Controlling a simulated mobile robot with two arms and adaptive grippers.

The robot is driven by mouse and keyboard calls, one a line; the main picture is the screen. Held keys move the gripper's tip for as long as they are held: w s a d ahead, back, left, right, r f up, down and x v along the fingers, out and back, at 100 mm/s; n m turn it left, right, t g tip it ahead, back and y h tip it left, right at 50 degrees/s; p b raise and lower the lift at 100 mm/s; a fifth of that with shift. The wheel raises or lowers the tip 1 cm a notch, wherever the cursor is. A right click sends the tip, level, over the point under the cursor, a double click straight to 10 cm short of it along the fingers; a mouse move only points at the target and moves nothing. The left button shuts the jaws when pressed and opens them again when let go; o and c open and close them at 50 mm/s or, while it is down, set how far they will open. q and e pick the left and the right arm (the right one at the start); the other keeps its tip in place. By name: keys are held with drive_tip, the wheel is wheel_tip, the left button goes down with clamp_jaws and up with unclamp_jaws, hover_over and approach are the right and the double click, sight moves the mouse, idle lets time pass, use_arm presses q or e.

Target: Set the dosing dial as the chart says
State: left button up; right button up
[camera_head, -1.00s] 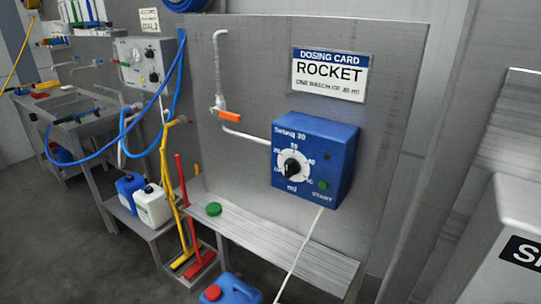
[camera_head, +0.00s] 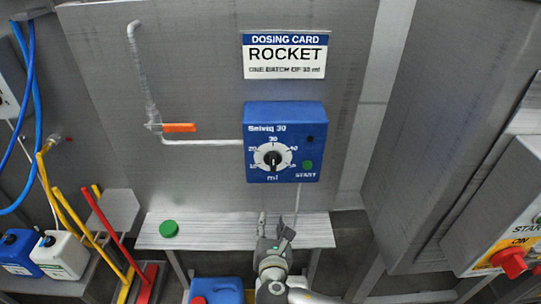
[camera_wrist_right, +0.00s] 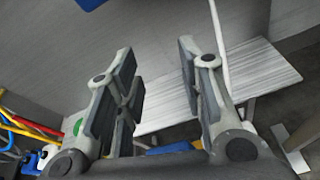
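The blue dosing box (camera_head: 310,145) is mounted on the grey panel. Its round dial (camera_head: 272,156) has a black knob on a white scale marked in ml, with 30 at the top; the pointer's exact setting is too small to tell. A green START button (camera_head: 307,165) is at its lower right. My right gripper (camera_head: 275,222) is below the box, in front of the shelf, touching nothing. In the right wrist view its fingers (camera_wrist_right: 158,75) are apart and empty. My left gripper is out of view.
A steel shelf (camera_head: 205,232) below the box carries a green cap (camera_head: 168,228). A pipe with an orange valve handle (camera_head: 180,127) runs to the box's left. A white cord (camera_head: 297,200) hangs under it. A blue jug (camera_head: 216,290) stands below. A grey cabinet (camera_head: 500,200) is at right.

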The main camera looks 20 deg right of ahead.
sight(273, 163)
drive_tip(key=s+r+n+t+h+p, duration=0.1)
drive_tip(key=s+r+n+t+p, duration=0.2)
drive_tip(key=r, duration=1.3)
drive_tip(key=p+x, duration=0.1)
drive_tip(key=x, duration=0.7)
drive_tip(key=shift+w+f+p, duration=0.15)
drive_tip(key=shift+w+p, duration=0.1)
drive_tip(key=shift+p, duration=0.15)
drive_tip(key=shift+w+d, duration=0.1)
drive_tip(key=shift+w, duration=0.45)
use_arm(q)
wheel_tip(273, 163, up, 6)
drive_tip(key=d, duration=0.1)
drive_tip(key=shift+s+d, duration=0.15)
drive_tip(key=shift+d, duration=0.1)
use_arm(e)
drive_tip(key=shift+w+f, duration=0.15)
drive_tip(key=shift+d, duration=0.1)
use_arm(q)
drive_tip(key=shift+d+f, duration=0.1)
use_arm(e)
clamp_jaws()
